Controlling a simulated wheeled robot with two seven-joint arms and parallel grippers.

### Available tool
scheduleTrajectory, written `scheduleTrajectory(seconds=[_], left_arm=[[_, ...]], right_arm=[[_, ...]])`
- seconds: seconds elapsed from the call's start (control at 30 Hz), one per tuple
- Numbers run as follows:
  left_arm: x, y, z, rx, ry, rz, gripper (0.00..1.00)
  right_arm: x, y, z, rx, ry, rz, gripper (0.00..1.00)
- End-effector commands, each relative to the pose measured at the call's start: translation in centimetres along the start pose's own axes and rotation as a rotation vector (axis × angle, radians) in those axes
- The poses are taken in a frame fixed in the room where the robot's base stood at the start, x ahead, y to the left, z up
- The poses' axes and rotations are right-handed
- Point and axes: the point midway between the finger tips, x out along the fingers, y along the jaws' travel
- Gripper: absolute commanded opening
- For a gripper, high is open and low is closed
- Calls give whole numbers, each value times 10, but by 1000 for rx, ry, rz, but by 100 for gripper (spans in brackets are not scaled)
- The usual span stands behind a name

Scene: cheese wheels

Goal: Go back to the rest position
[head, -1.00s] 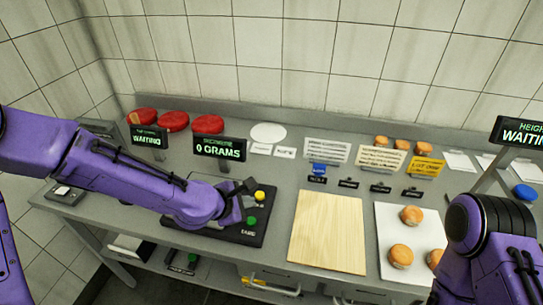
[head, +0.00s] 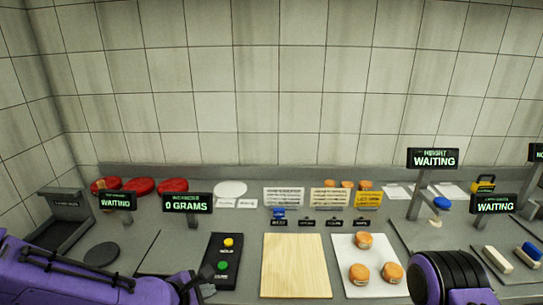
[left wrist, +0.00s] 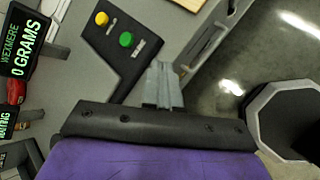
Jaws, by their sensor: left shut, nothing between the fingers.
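My left gripper (head: 203,278) is low at the front of the bench in the head view, just left of the black button panel (head: 222,262). In the left wrist view its fingers (left wrist: 163,85) are together with nothing between them, beside the panel's lower edge. The panel carries a yellow button (head: 229,242) and a green button (head: 222,265). My right arm (head: 448,280) shows at the bottom right of the head view; its gripper is out of the picture.
A wooden board (head: 297,265) and a white tray (head: 345,245) with orange-brown cheese wheels (head: 364,240) lie on the bench. Red wheels (head: 140,187) stand at the back left. Display signs reading WAITING (head: 433,158) and 0 GRAMS (head: 187,204) rise above the bench.

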Motion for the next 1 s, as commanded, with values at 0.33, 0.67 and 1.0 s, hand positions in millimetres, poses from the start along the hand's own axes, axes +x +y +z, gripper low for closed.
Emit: scheduleTrajectory(seconds=[0.33,0.67,1.0], left_arm=[[3,13,-2,257,39,83,0],[24,-32,-93,729,298,68,0],[29,-220,-277,1326,533,-403,0]], right_arm=[[0,0,0,0,0,0,43],[18,-2,8,0,0,0,43],[70,-6,29,0,0,0,43]])
